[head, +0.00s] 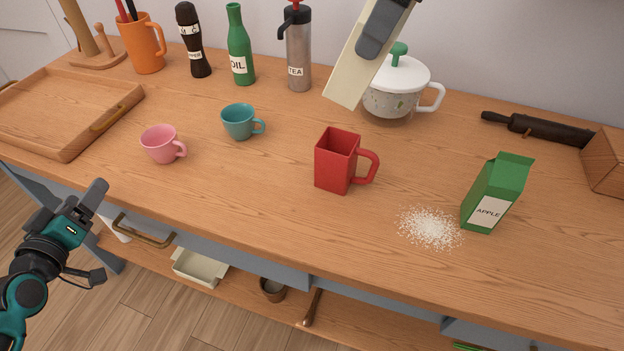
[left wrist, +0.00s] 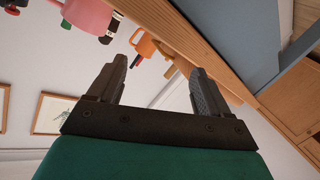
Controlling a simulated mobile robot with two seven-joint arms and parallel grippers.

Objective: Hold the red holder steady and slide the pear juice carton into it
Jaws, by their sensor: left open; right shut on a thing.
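The red holder (head: 335,160), a square open-topped holder with a handle on its right, stands upright on the counter. It looks empty. A cream carton (head: 346,82) hangs tilted in the air above and behind the holder, apart from it. No label shows on it, so I cannot read whether it is the pear juice. My right gripper (head: 378,30) is shut on this carton at the top edge; most of the gripper is out of frame. My left gripper (head: 82,208) is open and empty off the counter's front edge, far left of the holder. Its spread fingers show in the left wrist view (left wrist: 155,92).
A green APPLE carton (head: 497,193) and spilled white grains (head: 430,228) lie right of the holder. A teal cup (head: 238,122) and pink cup (head: 160,145) stand to its left. A white lidded pot (head: 396,88) is behind the cream carton. Counter around the holder is clear.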

